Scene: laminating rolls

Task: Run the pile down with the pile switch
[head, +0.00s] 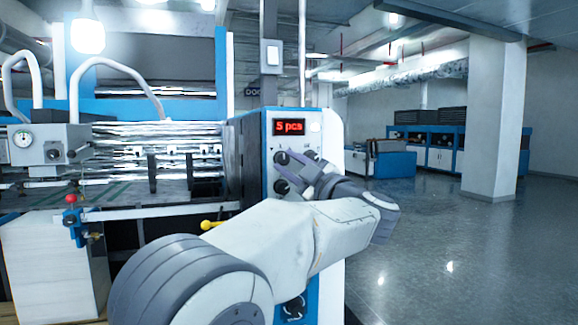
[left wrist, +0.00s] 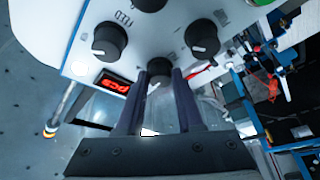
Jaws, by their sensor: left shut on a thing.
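The machine's control panel (head: 258,172) carries a red display reading "5 pcs" (head: 289,127) and several dark round knobs. My left gripper (head: 288,154) reaches up to the panel just below the display. In the left wrist view its two fingers (left wrist: 162,78) are shut on a dark knob (left wrist: 158,68) beside the display (left wrist: 117,83). The same knob (head: 281,157) shows in the head view, partly behind the fingers. Other knobs (left wrist: 110,40) (left wrist: 202,38) stand apart from the fingers. I cannot read which is the pile switch. My right gripper is out of view. The white stack (head: 48,262) stands low at the left.
A red-knobbed lever (head: 71,199) and a yellow handle (head: 211,225) stick out left of the panel. A gauge box (head: 50,144) sits at the far left. The floor (head: 470,255) on the right is clear, up to a white pillar (head: 494,120).

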